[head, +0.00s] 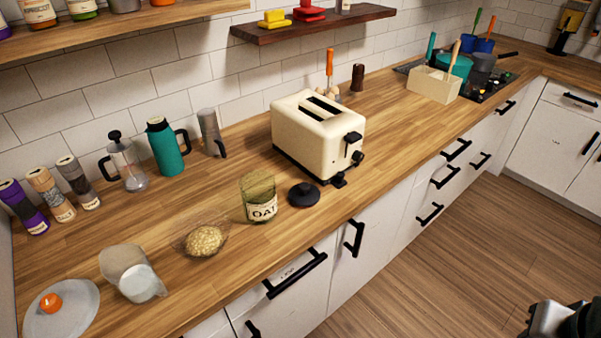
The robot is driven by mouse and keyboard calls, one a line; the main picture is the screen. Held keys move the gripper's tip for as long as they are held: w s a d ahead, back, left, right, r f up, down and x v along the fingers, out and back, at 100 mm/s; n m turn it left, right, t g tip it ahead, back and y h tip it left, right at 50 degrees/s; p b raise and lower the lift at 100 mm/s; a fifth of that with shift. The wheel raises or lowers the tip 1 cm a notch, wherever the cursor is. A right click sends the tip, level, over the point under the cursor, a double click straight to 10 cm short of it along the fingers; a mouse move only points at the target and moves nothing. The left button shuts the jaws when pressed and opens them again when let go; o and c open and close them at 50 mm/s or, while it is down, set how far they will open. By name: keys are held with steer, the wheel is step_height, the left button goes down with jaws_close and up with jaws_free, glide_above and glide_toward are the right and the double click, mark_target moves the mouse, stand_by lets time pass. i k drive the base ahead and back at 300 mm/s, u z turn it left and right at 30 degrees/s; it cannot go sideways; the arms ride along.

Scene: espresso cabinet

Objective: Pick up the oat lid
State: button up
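A round black lid with a small knob (303,194) lies flat on the wooden counter, and I take it to be the oat lid. It is just right of the glass jar labelled OAT (262,206), apart from it, and in front of the toaster. The jar stands upright with its top open. Part of my own arm shows at the bottom right corner, over the floor and well away from the lid. I cannot see my gripper's fingers.
A cream toaster (318,132) stands close behind the lid. The counter right of the toaster is mostly clear.

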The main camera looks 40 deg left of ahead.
mark_target(303, 194)
steer(key=u, duration=1)
steer(key=i, duration=0.85)
steer(key=u, duration=0.95)
